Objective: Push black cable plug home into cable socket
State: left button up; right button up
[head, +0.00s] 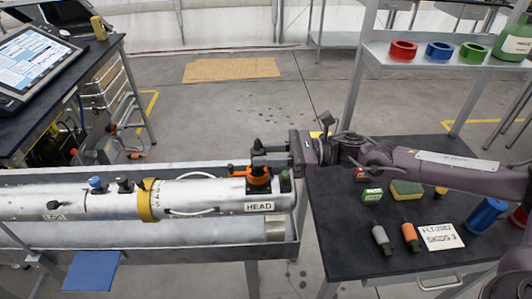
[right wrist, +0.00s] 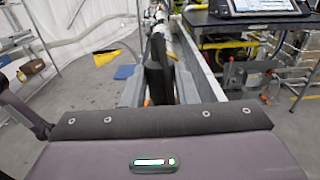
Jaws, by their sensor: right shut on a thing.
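The black cable plug (head: 257,146) stands upright near the right end of the silver cylinder, above the HEAD label. My right gripper (head: 264,160) reaches in from the right and is shut on it. In the right wrist view the dark plug (right wrist: 157,72) shows between the grey fingers. The cable socket (head: 258,187) appears as a dark base with orange parts under the plug, on top of the cylinder. The fingers hide the join, so I cannot tell how deep the plug sits. My left gripper is not in view.
The silver cylinder (head: 205,196) lies along a grey trough (head: 180,238). A dark table (head: 340,240) at right holds grey and orange cylinders, small boxes and a sign card. A shelf (head: 430,60) behind carries red, blue and green rings. A monitor (head: 32,62) stands at upper left.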

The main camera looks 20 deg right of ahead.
jog(key=shift+f+b, duration=0.6)
jog(key=shift+f, duration=0.1)
jog(key=o, duration=1.1)
jog(key=b+v, duration=0.3)
jog(key=v, duration=0.4)
jog(key=shift+s+d, duration=0.15)
jog(key=shift+d, duration=0.25)
